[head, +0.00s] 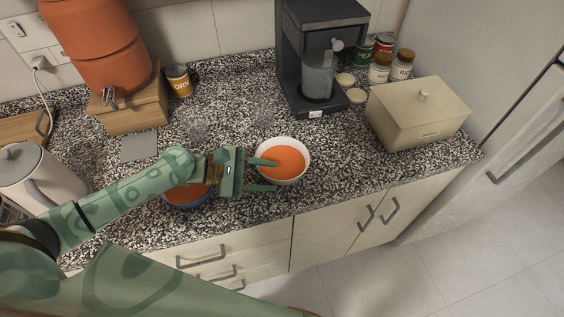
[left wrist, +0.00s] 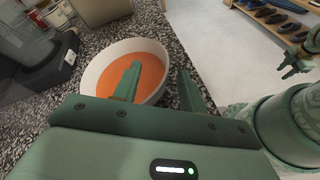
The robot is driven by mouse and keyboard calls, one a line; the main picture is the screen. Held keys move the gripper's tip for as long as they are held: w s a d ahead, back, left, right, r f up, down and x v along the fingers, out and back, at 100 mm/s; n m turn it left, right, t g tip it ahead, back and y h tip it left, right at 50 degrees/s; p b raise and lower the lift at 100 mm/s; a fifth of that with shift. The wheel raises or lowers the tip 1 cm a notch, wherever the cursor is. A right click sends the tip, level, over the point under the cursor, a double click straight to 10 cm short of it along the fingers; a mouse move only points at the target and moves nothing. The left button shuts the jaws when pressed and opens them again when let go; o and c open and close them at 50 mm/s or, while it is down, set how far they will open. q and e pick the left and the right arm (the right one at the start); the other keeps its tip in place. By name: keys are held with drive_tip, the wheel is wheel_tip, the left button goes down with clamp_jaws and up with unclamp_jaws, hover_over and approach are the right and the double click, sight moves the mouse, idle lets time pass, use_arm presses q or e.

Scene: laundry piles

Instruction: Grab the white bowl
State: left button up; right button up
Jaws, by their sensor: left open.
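The white bowl (head: 302,172) stands upright on the speckled counter in the head view, with orange contents in it. It also shows in the left wrist view (left wrist: 90,75), just ahead of the fingers. My left gripper (head: 268,175) is open at the bowl's left side. One finger reaches over the rim above the orange contents, and the other is outside the bowl on the counter's front side. The fingers also show in the left wrist view (left wrist: 160,85). I cannot tell whether either finger touches the bowl. A gripper at the far right of the left wrist view (left wrist: 290,65) appears to be my right one.
A blue bowl (head: 190,203) with orange contents is partly hidden under my left arm. A dark coffee machine (head: 290,60) stands behind the white bowl. A beige bread box (head: 420,115) is at right. The counter's front edge is close by.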

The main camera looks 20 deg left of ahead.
sight(276, 178)
use_arm(q)
drive_tip(key=x, duration=0.4)
drive_tip(key=shift+s+d+f, duration=0.1)
drive_tip(key=shift+d+f, duration=0.1)
drive_tip(key=shift+f, duration=0.05)
clamp_jaws()
drive_tip(key=shift+r, duration=0.1)
